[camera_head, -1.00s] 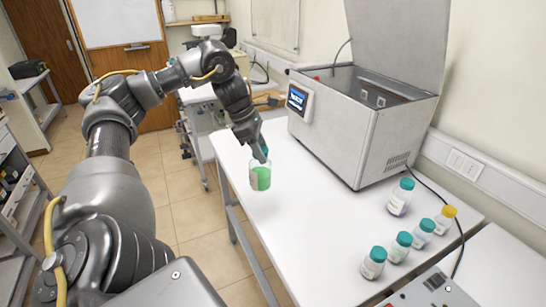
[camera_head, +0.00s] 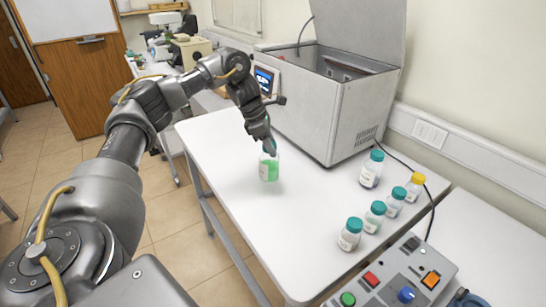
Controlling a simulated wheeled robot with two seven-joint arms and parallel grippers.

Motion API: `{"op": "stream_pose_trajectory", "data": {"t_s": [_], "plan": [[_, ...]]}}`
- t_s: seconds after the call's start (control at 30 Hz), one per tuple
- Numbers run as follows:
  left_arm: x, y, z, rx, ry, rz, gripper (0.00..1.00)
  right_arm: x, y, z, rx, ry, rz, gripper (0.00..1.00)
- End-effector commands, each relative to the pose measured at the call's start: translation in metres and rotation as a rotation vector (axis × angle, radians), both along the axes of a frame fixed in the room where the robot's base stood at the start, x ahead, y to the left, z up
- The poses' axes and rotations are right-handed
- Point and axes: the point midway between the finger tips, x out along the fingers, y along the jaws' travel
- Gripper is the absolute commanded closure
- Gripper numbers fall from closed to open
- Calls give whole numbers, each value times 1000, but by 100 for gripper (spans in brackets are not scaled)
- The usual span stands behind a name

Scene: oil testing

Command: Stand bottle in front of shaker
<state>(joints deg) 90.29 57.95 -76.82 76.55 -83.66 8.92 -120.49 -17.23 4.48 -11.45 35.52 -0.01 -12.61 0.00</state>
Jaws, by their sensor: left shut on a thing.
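A clear bottle with green liquid (camera_head: 269,168) is upright at the left part of the white table. My left gripper (camera_head: 267,142) comes down from above and is shut on its top, hiding most of the cap. I cannot tell whether the bottle's base touches the table. The shaker (camera_head: 345,118), a grey-white box with its lid raised and a small lit screen, stands behind and to the right of the bottle. Its front wall is apart from the bottle. My right gripper is not in view.
Several capped bottles stand at the right of the table, among them a larger teal-capped one (camera_head: 371,169) and a yellow-capped one (camera_head: 414,187). A control panel (camera_head: 395,280) with coloured buttons is at the lower right. The white table (camera_head: 290,235) is clear between bottle and front edge.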

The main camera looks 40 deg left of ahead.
Motion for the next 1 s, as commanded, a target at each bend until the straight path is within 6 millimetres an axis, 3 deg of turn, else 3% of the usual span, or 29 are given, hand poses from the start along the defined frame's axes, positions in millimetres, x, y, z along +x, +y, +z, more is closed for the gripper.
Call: {"op": "stream_pose_trajectory", "data": {"t_s": [0.27, 0.57, 0.87, 0.9, 1.0], "plan": [[7, -3, -7, -1, -2, -1, 100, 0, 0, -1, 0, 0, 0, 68], [9, -4, -38, -1, -2, -1, 100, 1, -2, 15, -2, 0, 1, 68], [9, -4, -42, -1, -2, -1, 100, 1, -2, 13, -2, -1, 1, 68], [8, -4, -43, -1, 1, 0, 59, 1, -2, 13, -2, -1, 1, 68], [8, -4, -43, -1, 1, 0, 46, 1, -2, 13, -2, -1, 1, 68]]}}
